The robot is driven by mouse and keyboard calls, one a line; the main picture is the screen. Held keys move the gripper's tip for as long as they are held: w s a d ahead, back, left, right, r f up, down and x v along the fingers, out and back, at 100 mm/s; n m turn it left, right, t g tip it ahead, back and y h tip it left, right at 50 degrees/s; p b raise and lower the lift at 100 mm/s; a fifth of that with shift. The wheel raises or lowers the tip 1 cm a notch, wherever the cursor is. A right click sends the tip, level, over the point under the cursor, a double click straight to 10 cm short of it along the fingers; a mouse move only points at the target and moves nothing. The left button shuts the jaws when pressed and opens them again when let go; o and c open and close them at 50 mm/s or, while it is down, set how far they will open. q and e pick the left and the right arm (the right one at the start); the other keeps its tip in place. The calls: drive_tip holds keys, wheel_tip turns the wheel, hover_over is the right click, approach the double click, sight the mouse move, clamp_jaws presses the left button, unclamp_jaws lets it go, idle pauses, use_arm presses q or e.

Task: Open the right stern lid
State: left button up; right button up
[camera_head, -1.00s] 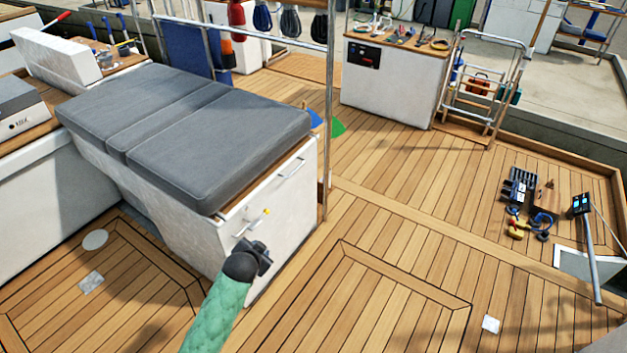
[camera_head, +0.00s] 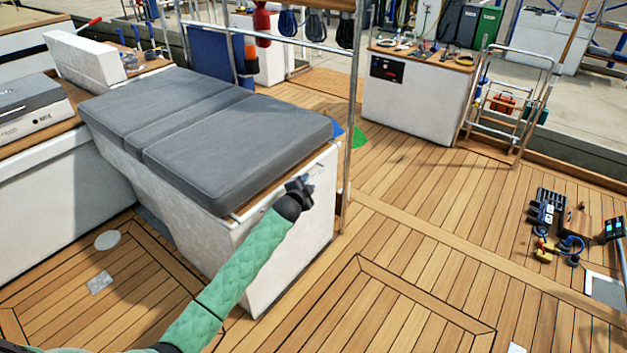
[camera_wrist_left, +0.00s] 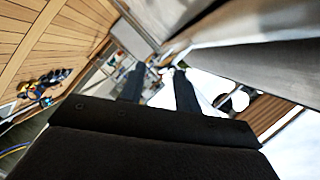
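The white locker (camera_head: 290,265) with grey cushions (camera_head: 235,140) on top stands left of the middle in the head view. Which part of it is the right stern lid I cannot tell. My left gripper (camera_head: 304,189) is in front of the upper right part of the locker's end face, just below the cushion edge. The bar handle seen there earlier is hidden behind it. In the left wrist view the two dark fingers of the left gripper (camera_wrist_left: 157,82) stand apart, with nothing clearly held between them. Contact with the handle cannot be told. My right gripper is out of view.
A metal post (camera_head: 353,110) rises close beside the locker's right corner. The wooden deck (camera_head: 400,265) is clear in front. Loose gear (camera_head: 550,225) lies on the deck at the right. A white cabinet (camera_head: 418,102) and a rail ladder (camera_head: 508,110) stand behind.

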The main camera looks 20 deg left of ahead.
sight(310, 180)
use_arm(q)
drive_tip(key=shift+x, duration=2.25)
drive_tip(key=shift+c, duration=0.3)
clamp_jaws()
